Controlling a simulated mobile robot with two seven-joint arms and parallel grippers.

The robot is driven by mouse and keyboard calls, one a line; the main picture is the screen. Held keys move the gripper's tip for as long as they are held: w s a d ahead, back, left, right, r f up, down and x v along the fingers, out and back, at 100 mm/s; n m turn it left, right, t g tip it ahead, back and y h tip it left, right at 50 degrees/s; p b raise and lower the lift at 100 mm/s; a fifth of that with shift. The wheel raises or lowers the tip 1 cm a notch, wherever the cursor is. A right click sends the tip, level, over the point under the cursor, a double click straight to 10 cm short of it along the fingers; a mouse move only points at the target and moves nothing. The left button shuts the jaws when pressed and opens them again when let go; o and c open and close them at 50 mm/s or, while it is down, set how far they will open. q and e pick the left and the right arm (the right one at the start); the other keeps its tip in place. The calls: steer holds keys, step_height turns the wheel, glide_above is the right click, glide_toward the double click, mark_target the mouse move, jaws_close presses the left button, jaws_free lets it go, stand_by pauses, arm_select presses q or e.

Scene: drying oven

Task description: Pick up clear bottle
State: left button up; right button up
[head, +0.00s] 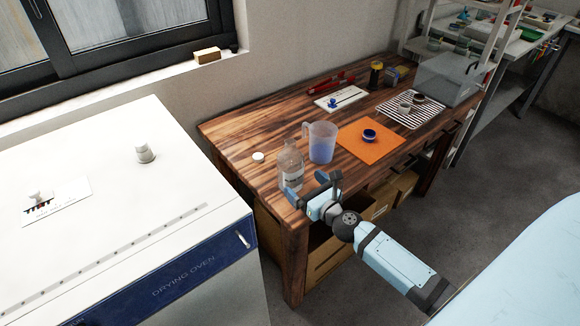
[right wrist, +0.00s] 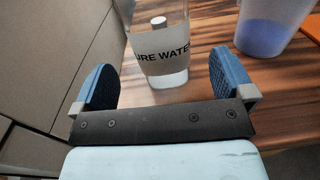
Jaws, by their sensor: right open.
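The clear bottle (head: 290,166) stands upright on the wooden table near its front left corner. In the right wrist view the bottle (right wrist: 160,45) has a white label reading "URE WATER", partly cut off, with clear liquid below it. My right gripper (head: 307,190) is open at the table's front edge, just in front of the bottle. In the right wrist view its two blue fingers stand wide apart, with the bottle ahead and between them, not gripped. The bottle's top is out of that view. My left gripper is not in view.
A measuring jug (head: 322,143) with blue contents stands close to the right of the bottle. A white cap (head: 258,156) lies left of it. An orange mat (head: 370,148) is farther right. The drying oven (head: 150,230) stands at the left.

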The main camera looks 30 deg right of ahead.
mark_target(290, 170)
steer(key=w, duration=0.7)
steer(key=shift+a, duration=0.15)
steer(key=shift+r, duration=0.1)
steer(key=c, duration=1.2)
steer(key=shift+o, duration=0.2)
steer(key=shift+r, duration=0.1)
